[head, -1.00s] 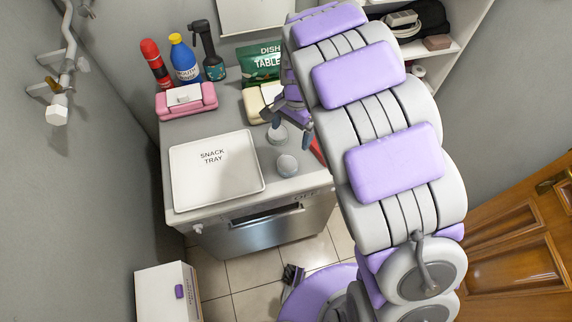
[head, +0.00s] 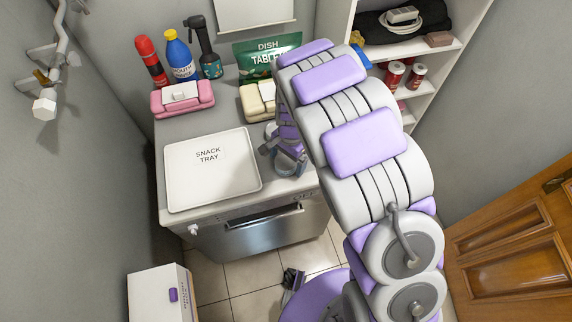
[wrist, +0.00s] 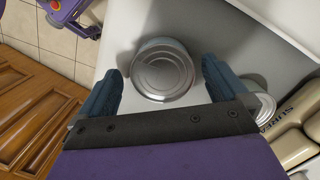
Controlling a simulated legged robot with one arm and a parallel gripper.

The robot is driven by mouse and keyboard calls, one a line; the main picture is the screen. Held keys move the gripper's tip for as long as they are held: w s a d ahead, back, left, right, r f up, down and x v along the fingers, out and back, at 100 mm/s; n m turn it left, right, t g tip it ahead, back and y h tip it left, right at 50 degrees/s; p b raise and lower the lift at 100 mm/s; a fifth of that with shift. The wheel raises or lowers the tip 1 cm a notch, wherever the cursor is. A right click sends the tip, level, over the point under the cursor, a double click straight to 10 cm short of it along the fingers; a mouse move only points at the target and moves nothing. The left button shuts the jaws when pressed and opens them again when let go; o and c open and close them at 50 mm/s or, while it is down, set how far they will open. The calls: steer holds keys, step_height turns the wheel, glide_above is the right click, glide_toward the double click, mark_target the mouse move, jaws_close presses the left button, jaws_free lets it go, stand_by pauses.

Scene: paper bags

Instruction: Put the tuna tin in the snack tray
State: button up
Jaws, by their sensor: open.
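The snack tray (head: 235,180) is a white, shallow, empty tray on the counter, left of my gripper in the head view. In the wrist view a round metal tin (wrist: 162,75) stands between the fingertips of my open gripper (wrist: 162,78), with a gap on both sides. Its label cannot be read, so I cannot tell if it is the tuna tin. A second tin (wrist: 263,106) is partly hidden beside the right finger. In the head view my gripper (head: 288,163) is low over the counter, right of the tray, and hides most of the tins.
A pink container (head: 182,107), a cream container (head: 257,108), several bottles (head: 181,62) and a green dish tablet bag (head: 262,58) stand at the back of the counter. A shelf (head: 420,56) is at the right. The counter's front edge is close to my gripper.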

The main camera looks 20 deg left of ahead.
steer(key=shift+a+f, duration=0.1)
steer(key=shift+f, duration=0.4)
steer(key=shift+a, duration=0.2)
steer(key=shift+c, duration=0.4)
steer(key=shift+d, duration=0.1)
steer(key=c, duration=1.2)
steer(key=shift+r, duration=0.15)
